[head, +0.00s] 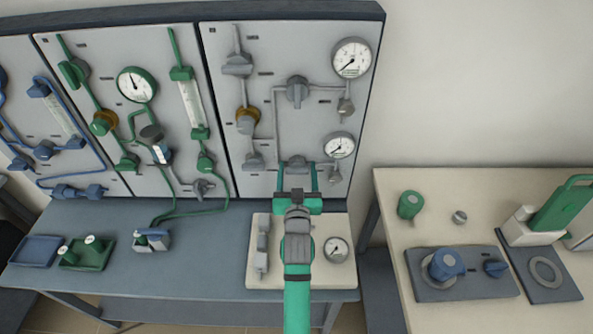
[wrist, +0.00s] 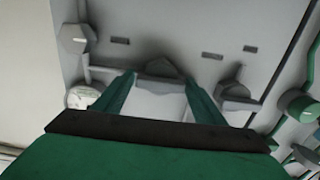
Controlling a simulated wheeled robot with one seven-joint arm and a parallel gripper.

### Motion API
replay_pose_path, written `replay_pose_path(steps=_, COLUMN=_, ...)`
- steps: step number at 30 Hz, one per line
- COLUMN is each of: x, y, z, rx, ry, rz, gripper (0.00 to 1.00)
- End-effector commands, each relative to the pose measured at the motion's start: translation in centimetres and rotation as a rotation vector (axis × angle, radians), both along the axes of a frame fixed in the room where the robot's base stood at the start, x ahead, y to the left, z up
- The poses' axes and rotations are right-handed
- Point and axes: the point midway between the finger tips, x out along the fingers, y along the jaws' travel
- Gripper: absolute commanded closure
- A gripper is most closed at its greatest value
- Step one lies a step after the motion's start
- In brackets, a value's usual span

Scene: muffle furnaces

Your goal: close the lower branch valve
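The lower branch valve (head: 297,161) is a grey knob low on the right-hand grey panel, on the lower horizontal pipe left of the lower gauge. My gripper (head: 297,168) is green and open, in front of the panel, with its fingertips reaching up to either side of this knob. In the wrist view the dark grey knob (wrist: 162,68) shows just beyond and between the two open fingertips (wrist: 160,79). I cannot tell whether the fingers touch it. Its lower part is partly hidden by the gripper in the head view.
A grey knob (head: 253,162) is left of the valve, and the lower gauge (head: 340,145) and a small knob (head: 335,174) are right of it. Another valve (head: 297,92) is above. A pale block with a gauge (head: 336,249) lies on the bench below my arm.

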Motion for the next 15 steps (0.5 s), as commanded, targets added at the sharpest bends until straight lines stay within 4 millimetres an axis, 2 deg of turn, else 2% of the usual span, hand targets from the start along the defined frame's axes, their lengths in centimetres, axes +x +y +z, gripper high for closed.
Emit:
replay_pose_path(steps=1, x=-0.01, y=0.00, z=0.00, rx=0.000, ry=0.000, rz=0.000, gripper=0.50)
replay_pose_path(steps=3, x=-0.01, y=0.01, z=0.00, rx=0.000, ry=0.000, rz=0.000, gripper=0.66)
replay_pose_path(steps=4, x=-0.02, y=0.00, z=0.00, rx=0.000, ry=0.000, rz=0.000, gripper=0.70)
replay_pose_path(steps=15, x=-0.03, y=0.02, z=0.00, rx=-0.049, ry=0.000, rz=0.000, gripper=0.69)
